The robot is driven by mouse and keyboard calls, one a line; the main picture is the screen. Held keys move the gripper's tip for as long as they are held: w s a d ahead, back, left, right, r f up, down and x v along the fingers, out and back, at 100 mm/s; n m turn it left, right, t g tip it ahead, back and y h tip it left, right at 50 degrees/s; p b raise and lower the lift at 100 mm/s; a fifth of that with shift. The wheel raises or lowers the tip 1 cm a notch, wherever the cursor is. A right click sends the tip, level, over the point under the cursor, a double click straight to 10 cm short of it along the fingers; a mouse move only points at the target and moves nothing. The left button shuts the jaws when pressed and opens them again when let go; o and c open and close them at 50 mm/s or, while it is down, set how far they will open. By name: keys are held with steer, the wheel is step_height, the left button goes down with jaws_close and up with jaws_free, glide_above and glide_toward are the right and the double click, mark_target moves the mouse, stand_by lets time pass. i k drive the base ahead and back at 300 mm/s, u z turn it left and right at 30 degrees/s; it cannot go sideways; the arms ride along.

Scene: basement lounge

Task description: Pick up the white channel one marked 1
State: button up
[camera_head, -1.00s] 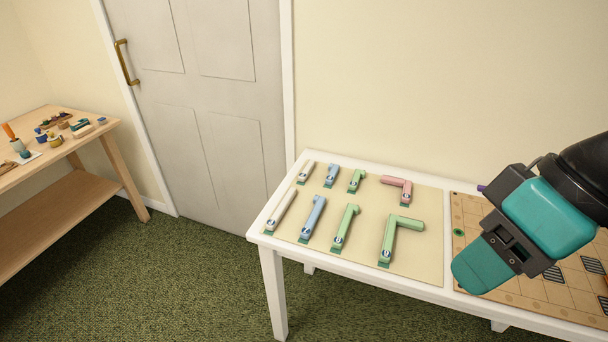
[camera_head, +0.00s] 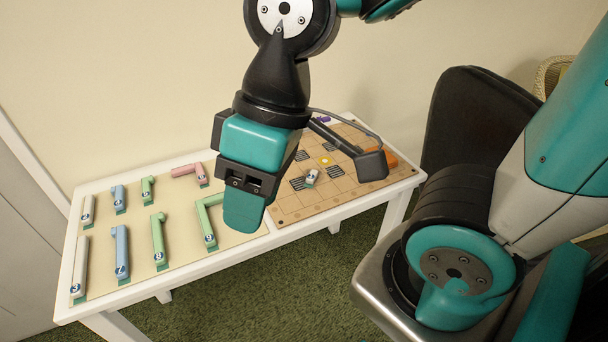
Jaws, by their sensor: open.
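Two white channel pieces lie at the left end of the cream mat on the white table: a short one (camera_head: 88,209) at the back and a longer one (camera_head: 80,262) in front of it. Each carries a small round mark, but the digits are too small to read surely. My gripper (camera_head: 243,208) points down above the right part of the mat, near the larger green angled piece (camera_head: 209,226). It is open, with nothing seen in it, and is well to the right of both white pieces. The gap between its fingers is hidden from this side.
Blue pieces (camera_head: 122,250), green pieces (camera_head: 158,238) and a pink angled piece (camera_head: 188,171) share the mat (camera_head: 140,262). A gridded board (camera_head: 340,190) with small items is to the right. A dark chair-like shape (camera_head: 475,125) stands beyond the table's right end.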

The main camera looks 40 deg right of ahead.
mark_target(313, 174)
steer(key=z, duration=0.3)
steer(key=k, duration=0.7)
steer(key=z, duration=0.5)
steer(key=k, duration=0.45)
steer(key=u, duration=0.7)
steer(key=i, duration=1.3)
steer(key=z, duration=0.55)
steer(key=i, duration=0.4)
steer(key=z, duration=0.45)
